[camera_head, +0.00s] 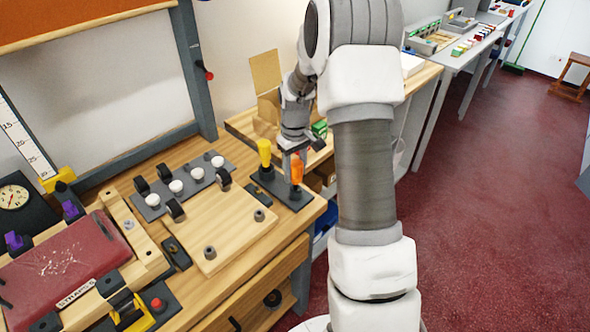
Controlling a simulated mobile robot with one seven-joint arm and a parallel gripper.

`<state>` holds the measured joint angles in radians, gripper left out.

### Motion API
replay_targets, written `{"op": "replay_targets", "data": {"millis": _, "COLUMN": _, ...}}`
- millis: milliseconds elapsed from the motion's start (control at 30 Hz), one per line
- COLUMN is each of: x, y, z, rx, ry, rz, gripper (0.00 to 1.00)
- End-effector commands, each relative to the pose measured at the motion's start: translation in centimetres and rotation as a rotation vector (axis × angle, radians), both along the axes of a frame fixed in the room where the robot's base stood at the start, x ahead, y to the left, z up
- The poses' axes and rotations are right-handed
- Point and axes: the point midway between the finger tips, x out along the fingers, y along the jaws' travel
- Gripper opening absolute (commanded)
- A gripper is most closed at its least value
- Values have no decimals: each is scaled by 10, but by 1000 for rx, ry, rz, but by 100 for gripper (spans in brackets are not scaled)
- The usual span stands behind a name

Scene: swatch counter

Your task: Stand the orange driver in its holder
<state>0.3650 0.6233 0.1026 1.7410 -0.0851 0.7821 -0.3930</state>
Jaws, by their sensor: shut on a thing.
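The orange driver (297,169) is upright at the right part of the dark holder (270,180), near the counter's right end. My gripper (298,153) points down from above and is shut on the top of the orange driver's handle. The driver's lower end is over the holder; I cannot tell whether it is inside a hole or just above. A yellow driver (264,151) stands upright at the left part of the same holder. My arm hides part of the space to the right.
A wooden board (222,231) with dark knobs and a grey rail (190,186) with white and black knobs lie left of the holder. A red pad (62,262) is farther left. A box with green items (320,128) stands behind my gripper.

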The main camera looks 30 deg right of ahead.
Motion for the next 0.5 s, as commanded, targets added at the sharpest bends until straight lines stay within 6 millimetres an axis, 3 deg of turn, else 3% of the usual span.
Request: {"op": "replay_targets", "data": {"millis": 500, "x": 0, "y": 0, "z": -12, "rx": 0, "ry": 0, "rz": 0, "gripper": 0}}
